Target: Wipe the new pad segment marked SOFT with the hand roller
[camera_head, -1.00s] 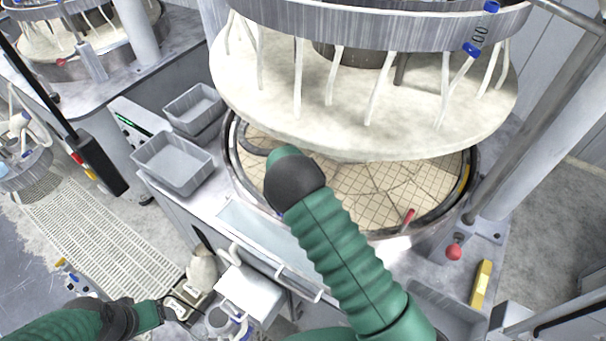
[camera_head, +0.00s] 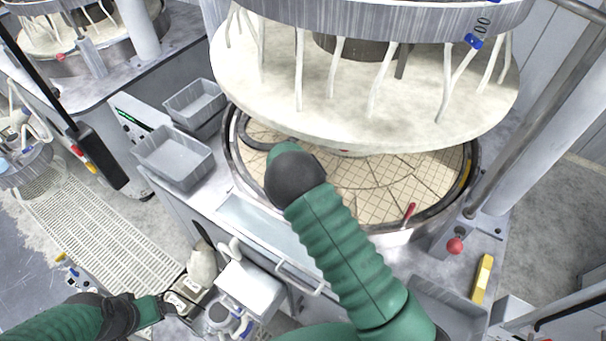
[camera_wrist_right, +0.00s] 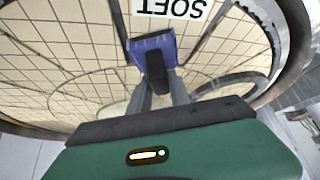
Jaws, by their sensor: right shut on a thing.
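The platen (camera_head: 385,190) carries cream pad segments with a grid pattern, under a raised pale upper plate. In the right wrist view, a white label reading SOFT (camera_wrist_right: 180,7), upside down, lies on a pad segment (camera_wrist_right: 70,50) at the top. My right gripper (camera_wrist_right: 162,85) is shut on the hand roller (camera_wrist_right: 152,48), whose blue part is just short of the label. I cannot tell whether the roller touches the pad. In the head view my right arm hides the gripper and roller. My left gripper (camera_head: 165,305) is low at the left, near a small tray; its fingers are unclear.
Two grey bins (camera_head: 172,160) stand left of the platen. A red-handled tool (camera_head: 409,213) is at the platen's front right rim, near a red knob (camera_head: 455,246). A yellow block (camera_head: 482,279) lies at the right. The raised plate (camera_head: 365,95) limits room above.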

